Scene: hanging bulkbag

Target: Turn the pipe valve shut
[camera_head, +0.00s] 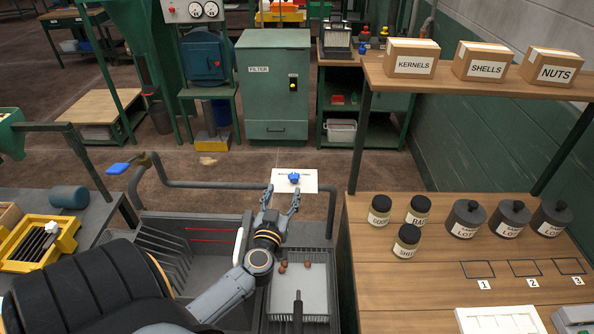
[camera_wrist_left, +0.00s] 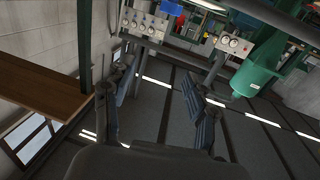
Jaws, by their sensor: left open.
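A blue-handled valve lever (camera_head: 119,168) with a brass-coloured body (camera_head: 145,159) sits at the left end of a grey pipe (camera_head: 225,184) in the head view. The lever sticks out to the left of the body. My left gripper (camera_head: 281,199) is open and empty, well to the right of the lever, just in front of a small blue object (camera_head: 293,178) on a white sheet. In the left wrist view my left gripper (camera_wrist_left: 157,108) shows its two fingers spread with nothing between them. I cannot make out the valve in that view. My right gripper is not in view.
A grey sink-like tray (camera_head: 190,240) and a wire basket (camera_head: 318,290) with small brown nuts lie below my left arm. A wooden bench (camera_head: 400,290) with jars stands at the right.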

